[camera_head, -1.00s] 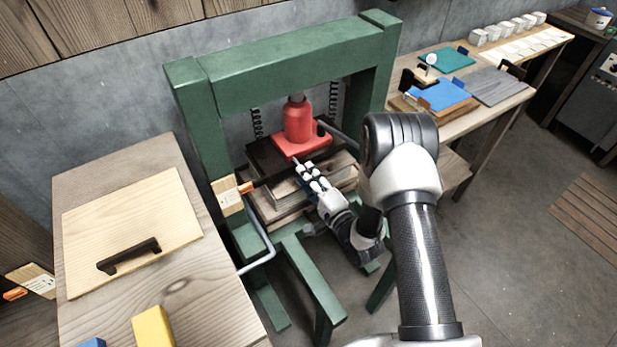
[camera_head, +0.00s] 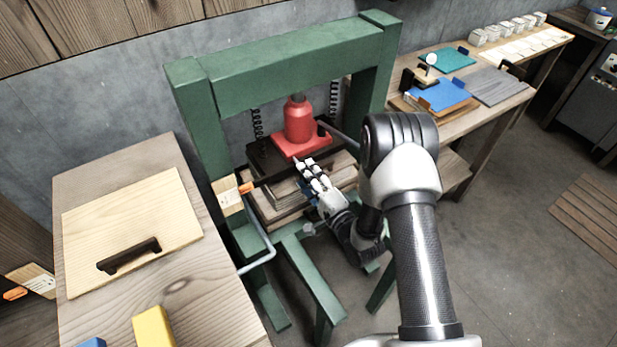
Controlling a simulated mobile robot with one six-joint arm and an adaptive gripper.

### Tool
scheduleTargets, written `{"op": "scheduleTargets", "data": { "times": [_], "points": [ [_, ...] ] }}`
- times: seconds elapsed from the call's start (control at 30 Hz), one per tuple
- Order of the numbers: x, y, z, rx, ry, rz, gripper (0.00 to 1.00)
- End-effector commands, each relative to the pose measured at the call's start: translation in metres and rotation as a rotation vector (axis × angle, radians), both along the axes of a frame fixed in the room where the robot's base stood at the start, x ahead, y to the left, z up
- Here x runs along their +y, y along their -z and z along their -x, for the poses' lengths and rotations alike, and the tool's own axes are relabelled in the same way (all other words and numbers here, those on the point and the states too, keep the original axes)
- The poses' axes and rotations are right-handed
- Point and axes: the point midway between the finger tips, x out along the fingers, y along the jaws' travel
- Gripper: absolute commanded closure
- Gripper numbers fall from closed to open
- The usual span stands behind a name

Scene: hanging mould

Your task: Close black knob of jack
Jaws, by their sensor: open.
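The red jack (camera_head: 299,124) stands upright on a dark plate inside the green press frame (camera_head: 290,72). A dark lever (camera_head: 340,133) sticks out from its right side. I cannot make out the black knob; it is too small or hidden near the jack's base. My gripper (camera_head: 306,169) is open, with white and black fingers, just in front of and below the front edge of the jack's red base. Whether a fingertip touches the jack cannot be told from this view.
Stacked wooden boards (camera_head: 283,200) lie under the dark plate (camera_head: 265,160). A wooden table (camera_head: 185,285) with a board and black handle stands at left. A bench (camera_head: 462,120) with blue and teal items stands at right. The floor at right is mostly free.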

Motion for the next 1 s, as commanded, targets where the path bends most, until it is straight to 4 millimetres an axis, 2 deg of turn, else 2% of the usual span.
{"op": "scheduleTargets", "data": {
  "times": [0.27,0.7,0.83,1.0],
  "points": [
    [-0.007,0.001,0.008,0.004,0.001,0.0,0.46],
    [-0.056,0.001,0.08,0.005,0.005,-0.002,0.46],
    [-0.064,0.001,0.093,0.003,0.003,-0.001,0.46],
    [-0.067,0.0,0.1,0.0,0.001,0.0,0.46]
  ]
}}
